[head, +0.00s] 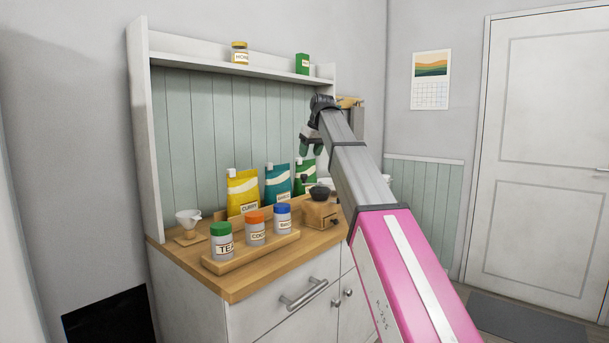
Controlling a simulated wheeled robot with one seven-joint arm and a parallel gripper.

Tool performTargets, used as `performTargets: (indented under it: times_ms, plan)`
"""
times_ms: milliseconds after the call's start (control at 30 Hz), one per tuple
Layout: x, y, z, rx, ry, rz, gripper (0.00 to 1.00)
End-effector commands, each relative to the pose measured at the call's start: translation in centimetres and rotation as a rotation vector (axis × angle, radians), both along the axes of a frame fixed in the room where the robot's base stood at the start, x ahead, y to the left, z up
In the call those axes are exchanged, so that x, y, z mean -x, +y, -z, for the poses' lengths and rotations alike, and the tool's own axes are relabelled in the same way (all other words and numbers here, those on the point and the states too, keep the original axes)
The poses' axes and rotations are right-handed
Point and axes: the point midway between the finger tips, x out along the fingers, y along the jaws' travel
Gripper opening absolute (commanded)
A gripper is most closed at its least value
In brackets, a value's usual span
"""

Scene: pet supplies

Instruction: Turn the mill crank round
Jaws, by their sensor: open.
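The mill (318,212) stands on the wooden counter, right of the jar tray, with a wooden body and a dark top. A small dark knob shows just above and left of the top, in front of the green pouch; it looks like the crank's handle, but the crank arm is too small to make out clearly. My gripper (311,149) is open and empty. It hangs in the air above the mill, apart from it, with its fingers pointing down. My arm covers the area right of the mill.
A wooden tray (236,265) holds three jars in front and left of the mill. Yellow (243,190), teal (279,181) and green pouches stand behind. A white dripper (188,220) is at the left. A shelf (225,62) with a jar and a green box runs above.

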Motion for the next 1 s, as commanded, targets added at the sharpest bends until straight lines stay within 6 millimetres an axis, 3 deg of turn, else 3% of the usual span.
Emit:
performTargets:
  times_ms: [600,1000]
  plan:
    - [-2.7,2.2,8.6,0.001,0.002,0.0,0.56]
    - [-3.2,2.5,9.8,0.001,-0.001,0.0,0.56]
